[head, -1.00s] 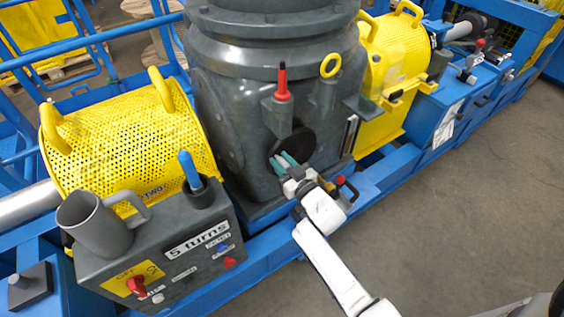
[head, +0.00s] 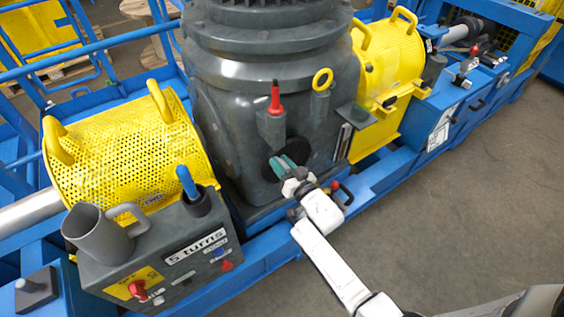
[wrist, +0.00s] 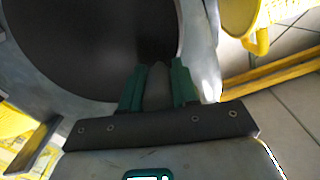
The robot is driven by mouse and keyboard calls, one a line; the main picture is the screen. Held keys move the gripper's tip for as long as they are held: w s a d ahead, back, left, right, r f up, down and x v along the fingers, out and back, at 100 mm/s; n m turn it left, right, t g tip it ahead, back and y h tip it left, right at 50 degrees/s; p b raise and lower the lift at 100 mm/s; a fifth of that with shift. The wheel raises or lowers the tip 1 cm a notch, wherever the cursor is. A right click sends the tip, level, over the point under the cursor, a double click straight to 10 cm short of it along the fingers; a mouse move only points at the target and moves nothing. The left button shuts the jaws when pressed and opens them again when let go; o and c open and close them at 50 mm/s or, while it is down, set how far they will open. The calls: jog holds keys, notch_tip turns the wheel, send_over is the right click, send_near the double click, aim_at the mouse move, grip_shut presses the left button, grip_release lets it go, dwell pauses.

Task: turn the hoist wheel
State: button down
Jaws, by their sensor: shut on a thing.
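The hoist wheel appears as a dark round disc (head: 298,150) on the lower front of the grey gearbox housing (head: 330,75). My gripper (head: 283,164), with green fingers, is at the disc's face. In the wrist view the disc (wrist: 75,45) fills the upper left, and my gripper (wrist: 158,85) is at its lower right edge. The fingers are shut on a dark grey part at the wheel, which shows only as a narrow piece between them. I cannot tell whether it is a handle or the rim.
A control box (head: 165,255) labelled "5 turns" carries a grey mug (head: 98,235) and a holder with a blue-handled tool (head: 187,182). A red-tipped pin (head: 275,97) stands above the wheel. Blue frame rails (head: 270,250) run below. Open floor (head: 470,215) lies to the right.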

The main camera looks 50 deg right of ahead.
jog(key=c, duration=0.8)
grip_release()
jog(key=shift+c, duration=0.2)
jog(key=b+v, duration=0.1)
jog(key=v, duration=0.9)
jog(key=shift+s+b, duration=0.3)
jog(key=shift+s, duration=0.1)
jog(key=shift+a, duration=0.1)
